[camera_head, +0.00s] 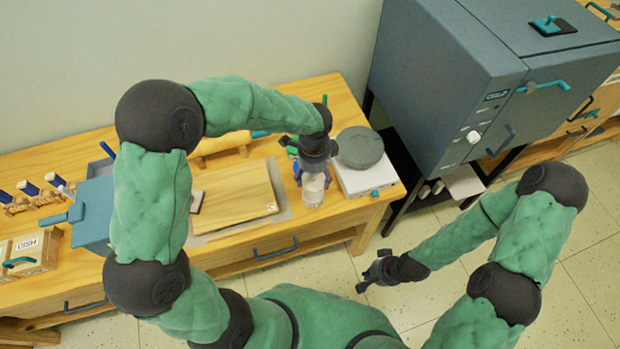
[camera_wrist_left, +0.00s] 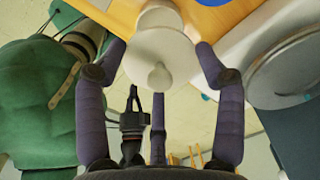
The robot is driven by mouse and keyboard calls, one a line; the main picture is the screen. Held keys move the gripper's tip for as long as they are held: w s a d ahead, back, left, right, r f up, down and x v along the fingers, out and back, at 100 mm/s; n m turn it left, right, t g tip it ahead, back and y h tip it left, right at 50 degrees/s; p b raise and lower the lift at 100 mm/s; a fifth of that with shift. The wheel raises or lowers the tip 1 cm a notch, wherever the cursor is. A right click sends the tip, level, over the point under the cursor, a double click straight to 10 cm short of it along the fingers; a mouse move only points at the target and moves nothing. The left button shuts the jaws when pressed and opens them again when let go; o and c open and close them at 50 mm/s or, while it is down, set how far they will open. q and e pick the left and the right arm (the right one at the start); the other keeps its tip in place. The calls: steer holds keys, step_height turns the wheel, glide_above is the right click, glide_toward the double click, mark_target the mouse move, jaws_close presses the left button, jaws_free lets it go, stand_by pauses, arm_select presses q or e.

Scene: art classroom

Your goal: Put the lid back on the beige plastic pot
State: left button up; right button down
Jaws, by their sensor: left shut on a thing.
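The pale beige pot (camera_head: 313,188) stands near the table's front edge in the head view, directly below my left gripper (camera_head: 316,160). In the left wrist view, my left gripper (camera_wrist_left: 160,75) has its dark fingers on both sides of a pale round lid (camera_wrist_left: 165,45) with a pointed knob, and it is shut on this lid. The pot's pale body (camera_wrist_left: 160,14) shows partly beyond the lid. I cannot tell whether the lid touches the pot's rim. My right gripper (camera_head: 376,270) hangs empty over the floor, away from the table; its finger opening is unclear.
A white device (camera_head: 368,180) with a grey round top (camera_head: 359,147) stands close right of the pot. A wooden board (camera_head: 235,195) lies on a grey mat to its left. Small bottles stand behind the gripper. A large grey kiln (camera_head: 440,75) is at the right.

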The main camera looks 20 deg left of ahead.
arm_select(q)
steer(key=shift+f+b, duration=1.9)
steer(key=shift+f, duration=0.25)
steer(key=shift+f+b, duration=0.45)
steer(key=shift+f, duration=0.55)
steer(key=shift+p, duration=0.4)
steer(key=shift+f, duration=0.1)
stand_by(0.4)
steer(key=o, duration=0.9)
steer(key=shift+o, duration=0.3)
